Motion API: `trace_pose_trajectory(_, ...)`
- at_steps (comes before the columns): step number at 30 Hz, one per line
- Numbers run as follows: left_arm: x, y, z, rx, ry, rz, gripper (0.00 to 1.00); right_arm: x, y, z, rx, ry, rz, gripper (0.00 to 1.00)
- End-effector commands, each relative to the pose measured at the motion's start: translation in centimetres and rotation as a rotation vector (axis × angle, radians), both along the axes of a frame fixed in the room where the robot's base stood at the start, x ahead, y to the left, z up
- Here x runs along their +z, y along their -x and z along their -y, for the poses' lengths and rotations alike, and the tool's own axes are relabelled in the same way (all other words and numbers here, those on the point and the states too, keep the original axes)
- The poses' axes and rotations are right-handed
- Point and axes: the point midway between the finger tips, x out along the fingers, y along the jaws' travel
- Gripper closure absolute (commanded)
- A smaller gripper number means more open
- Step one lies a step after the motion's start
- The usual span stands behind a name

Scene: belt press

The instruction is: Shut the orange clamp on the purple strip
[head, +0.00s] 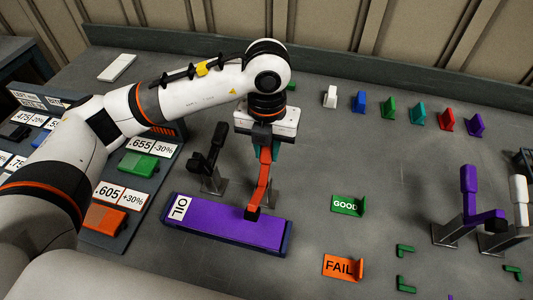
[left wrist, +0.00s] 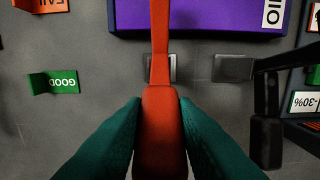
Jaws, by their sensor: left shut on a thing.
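The purple strip (head: 225,222) lies in a dark tray below centre in the head view. A white OIL label is at its left end. The strip also shows at the top of the left wrist view (left wrist: 215,20). The orange clamp (head: 264,178) stands behind the strip on a grey post. Its arm reaches forward, and its dark tip appears over the strip's rear edge; I cannot tell whether it touches. My left gripper (head: 265,148) is shut on the orange clamp's handle (left wrist: 163,125), teal fingers on both sides. My right gripper is not in view.
A black clamp (head: 208,160) stands just left of the orange one. Purple (head: 467,190) and white (head: 519,198) clamps stand at right. GOOD (head: 345,204) and FAIL (head: 340,267) markers lie right of the strip. Coloured blocks line the back.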

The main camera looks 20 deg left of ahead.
Motion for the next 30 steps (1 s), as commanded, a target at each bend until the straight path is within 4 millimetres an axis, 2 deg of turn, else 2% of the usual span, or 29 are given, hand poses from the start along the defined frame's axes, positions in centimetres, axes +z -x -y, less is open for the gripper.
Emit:
trace_pose_trajectory(4, 0.1, 1.0, 0.0, -0.005, -0.001, -0.006, 0.88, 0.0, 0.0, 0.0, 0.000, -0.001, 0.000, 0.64)
trace_pose_trajectory(30, 0.1, 4.4, 0.0, -0.002, 0.000, -0.001, 0.88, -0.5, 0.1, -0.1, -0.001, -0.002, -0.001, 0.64)
